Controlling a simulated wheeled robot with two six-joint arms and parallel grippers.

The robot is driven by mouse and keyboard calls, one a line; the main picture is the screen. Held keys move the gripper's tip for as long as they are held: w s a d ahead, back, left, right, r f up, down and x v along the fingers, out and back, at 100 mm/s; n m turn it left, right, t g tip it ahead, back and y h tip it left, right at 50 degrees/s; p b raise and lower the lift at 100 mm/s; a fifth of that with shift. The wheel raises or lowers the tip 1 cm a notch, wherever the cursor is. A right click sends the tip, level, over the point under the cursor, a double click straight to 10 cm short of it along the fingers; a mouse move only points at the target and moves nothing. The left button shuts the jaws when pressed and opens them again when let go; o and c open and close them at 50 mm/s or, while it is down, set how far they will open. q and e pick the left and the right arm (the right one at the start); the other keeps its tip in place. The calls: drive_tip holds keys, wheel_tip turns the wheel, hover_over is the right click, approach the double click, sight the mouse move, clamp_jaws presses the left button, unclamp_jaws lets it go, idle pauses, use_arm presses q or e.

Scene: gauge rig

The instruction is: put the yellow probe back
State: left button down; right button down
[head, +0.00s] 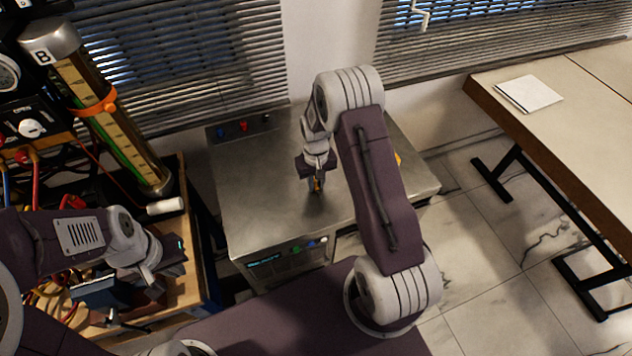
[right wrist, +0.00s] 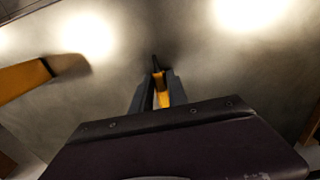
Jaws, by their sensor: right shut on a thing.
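The yellow probe (head: 317,184) is between the fingers of my right gripper (head: 316,188), over the middle of the steel cabinet top (head: 245,200). In the right wrist view the probe (right wrist: 162,90) shows as a yellow body with a dark tip, gripped between the two grey fingers (right wrist: 158,92). The tip points at the steel surface; I cannot tell whether it touches.
Another yellow piece (right wrist: 25,78) shows left in the right wrist view. Red and blue fittings (head: 243,125) sit at the cabinet top's back edge. A gauge column marked B (head: 105,110) stands on the left cart. A table with white paper (head: 529,94) is at right. The steel top is mostly clear.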

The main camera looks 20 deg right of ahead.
drive_tip(key=shift+s+f, duration=0.1)
drive_tip(key=c, duration=1.3)
unclamp_jaws()
wheel_tip(320, 180, up, 12)
drive_tip(key=s+a, duration=0.2)
drive_tip(key=s, duration=0.6)
drive_tip(key=s+a+t, duration=0.1)
drive_tip(key=s+a, duration=0.1)
drive_tip(key=s, duration=0.6)
drive_tip(key=shift+s+a+r+b, duration=0.15)
drive_tip(key=shift+a+r+b, duration=0.2)
drive_tip(key=shift+r, duration=0.05)
